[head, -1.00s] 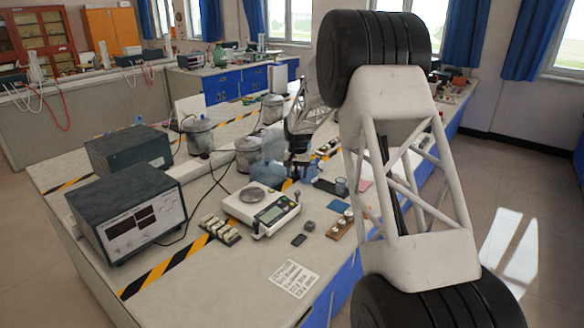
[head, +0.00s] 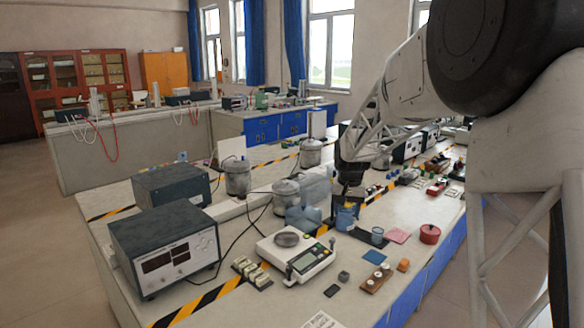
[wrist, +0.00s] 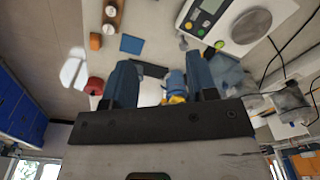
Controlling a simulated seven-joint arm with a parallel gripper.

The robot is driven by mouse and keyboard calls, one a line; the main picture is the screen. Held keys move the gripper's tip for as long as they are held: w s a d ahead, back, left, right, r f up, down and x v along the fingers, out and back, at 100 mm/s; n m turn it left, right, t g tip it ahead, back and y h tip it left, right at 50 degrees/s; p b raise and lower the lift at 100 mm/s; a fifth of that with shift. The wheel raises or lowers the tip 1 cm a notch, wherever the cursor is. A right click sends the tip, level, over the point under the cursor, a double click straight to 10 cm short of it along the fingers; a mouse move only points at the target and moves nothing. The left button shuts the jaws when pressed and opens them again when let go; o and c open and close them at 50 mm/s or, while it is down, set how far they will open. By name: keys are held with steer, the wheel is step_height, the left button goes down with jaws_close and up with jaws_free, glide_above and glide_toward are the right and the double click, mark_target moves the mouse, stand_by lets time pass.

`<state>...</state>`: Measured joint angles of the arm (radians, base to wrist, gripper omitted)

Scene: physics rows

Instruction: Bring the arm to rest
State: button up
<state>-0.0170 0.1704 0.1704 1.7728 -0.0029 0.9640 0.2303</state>
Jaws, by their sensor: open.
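My gripper (head: 347,208) hangs over the bench (head: 225,268), near its right side, pointing down. In the wrist view my gripper (wrist: 163,82) shows its two fingers apart, so it is open. A small blue thing with some yellow (wrist: 176,85) appears between the fingers there; I cannot tell how far below them it lies. No object is visibly clamped. My arm reaches in from the upper right of the head view, and its large links cover the right edge.
Grey metal canisters (head: 238,178) and boxed instruments (head: 165,250) stand farther left. The air above the bench's left half looks clear.

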steer(key=s+r, duration=0.3)
steer(key=s, duration=0.3)
steer(key=s+r, duration=0.3)
steer(key=s, duration=0.4)
steer(key=s+d+f+n+t, duration=0.1)
steer(key=s+f+n, duration=0.1)
steer(key=s, duration=3.4)
steer(key=shift+d+f+t, duration=0.15)
steer(key=shift+d+t, duration=0.2)
steer(key=shift+t, duration=0.05)
steer(key=shift+w, duration=0.1)
